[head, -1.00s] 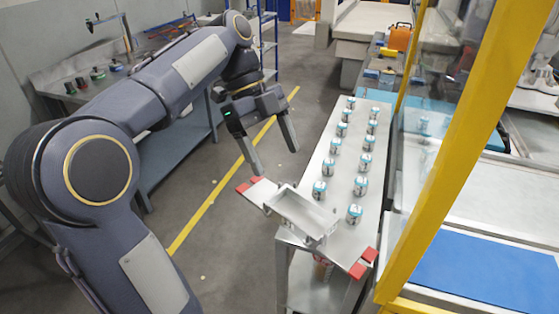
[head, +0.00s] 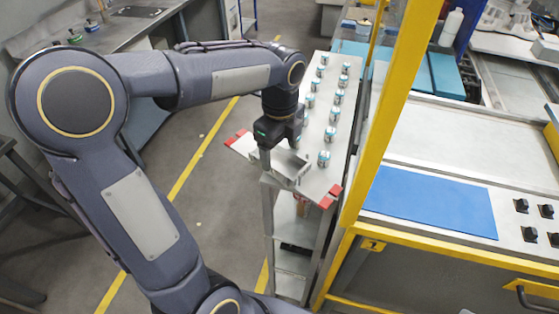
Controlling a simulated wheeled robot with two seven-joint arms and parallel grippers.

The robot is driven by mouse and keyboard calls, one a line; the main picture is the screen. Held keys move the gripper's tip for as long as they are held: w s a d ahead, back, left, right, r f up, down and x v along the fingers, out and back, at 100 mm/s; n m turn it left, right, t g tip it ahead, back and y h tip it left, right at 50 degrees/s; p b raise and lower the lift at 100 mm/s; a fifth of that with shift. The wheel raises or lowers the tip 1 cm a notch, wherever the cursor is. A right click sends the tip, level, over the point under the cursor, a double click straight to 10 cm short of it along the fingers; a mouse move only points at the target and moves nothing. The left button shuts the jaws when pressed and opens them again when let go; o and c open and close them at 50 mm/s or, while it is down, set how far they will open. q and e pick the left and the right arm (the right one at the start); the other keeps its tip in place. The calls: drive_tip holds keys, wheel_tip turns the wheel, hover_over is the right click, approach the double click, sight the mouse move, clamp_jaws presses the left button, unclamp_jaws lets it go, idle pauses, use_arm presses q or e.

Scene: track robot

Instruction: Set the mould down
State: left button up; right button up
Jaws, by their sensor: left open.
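The mould (head: 289,168), a shallow grey metal box, sits at the near end of a narrow metal table (head: 318,176), between red corner pieces. My left gripper (head: 281,150) is open just above it, pointing down. One finger reaches down at the mould's left side; the other shows at its far side. The gripper body and fingers hide part of the mould, and I cannot tell whether the fingers touch it. My right gripper is not in view.
Several small blue-and-white cans (head: 333,114) stand in two rows behind the mould. A yellow frame post (head: 388,110) rises close to the right. A blue mat (head: 430,200) lies on the bench beyond it.

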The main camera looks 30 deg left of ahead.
sight(279, 160)
use_arm(q)
drive_tip(key=shift+f, duration=1.4)
drive_tip(key=c, duration=1.1)
drive_tip(key=shift+w+r, duration=0.1)
drive_tip(key=shift+c, duration=0.9)
drive_tip(key=shift+a, duration=0.1)
